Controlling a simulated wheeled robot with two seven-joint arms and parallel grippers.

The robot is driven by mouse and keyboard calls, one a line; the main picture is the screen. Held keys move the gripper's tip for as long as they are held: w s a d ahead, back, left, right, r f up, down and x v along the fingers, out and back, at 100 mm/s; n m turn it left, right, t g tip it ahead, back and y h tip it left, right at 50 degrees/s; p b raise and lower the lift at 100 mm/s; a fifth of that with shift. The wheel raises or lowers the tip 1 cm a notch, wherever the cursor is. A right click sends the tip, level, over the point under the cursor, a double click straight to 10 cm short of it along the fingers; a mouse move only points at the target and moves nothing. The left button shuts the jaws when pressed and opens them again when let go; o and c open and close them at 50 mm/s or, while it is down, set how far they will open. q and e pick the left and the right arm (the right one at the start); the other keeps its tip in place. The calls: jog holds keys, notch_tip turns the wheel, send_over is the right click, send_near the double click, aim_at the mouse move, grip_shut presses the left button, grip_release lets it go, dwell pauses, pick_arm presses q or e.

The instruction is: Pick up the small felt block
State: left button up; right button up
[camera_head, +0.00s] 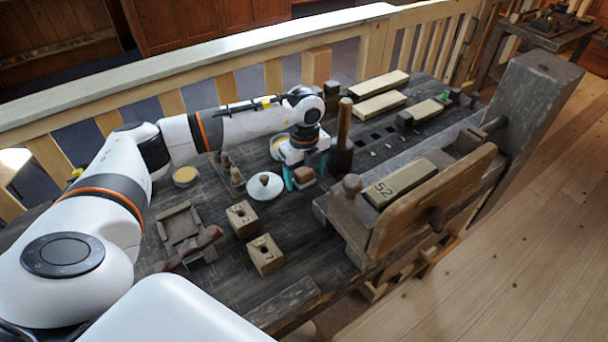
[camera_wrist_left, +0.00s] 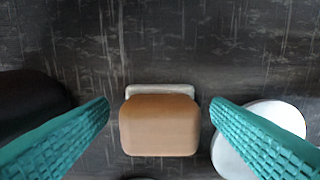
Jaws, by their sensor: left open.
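The small felt block (camera_head: 304,175) sits on the dark workbench top, a rounded brown block with a pale layer showing along one edge. In the left wrist view the felt block (camera_wrist_left: 160,127) lies between my two teal fingers, with a gap on each side. My left gripper (camera_head: 305,170) is open and straddles the block from above; in its wrist view the left gripper (camera_wrist_left: 159,101) holds nothing. The wrist and fingers partly hide the block in the head view. My right gripper is not in view.
A white round lid with a knob (camera_head: 265,187) lies close beside the left gripper; it also shows in the wrist view (camera_wrist_left: 230,152). A dark block with an upright wooden handle (camera_head: 344,122) stands on the other side. Two wooden blocks (camera_head: 266,255) lie nearer.

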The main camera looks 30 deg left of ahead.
aim_at(304, 171)
pick_arm(q)
jog(key=c, duration=1.1)
jog(key=shift+r, duration=0.15)
notch_tip(304, 171, up, 10)
jog(key=shift+f+b, duration=0.1)
jog(key=shift+b, duration=0.4)
jog(key=shift+o, duration=1.1)
jog(key=shift+c, duration=0.5)
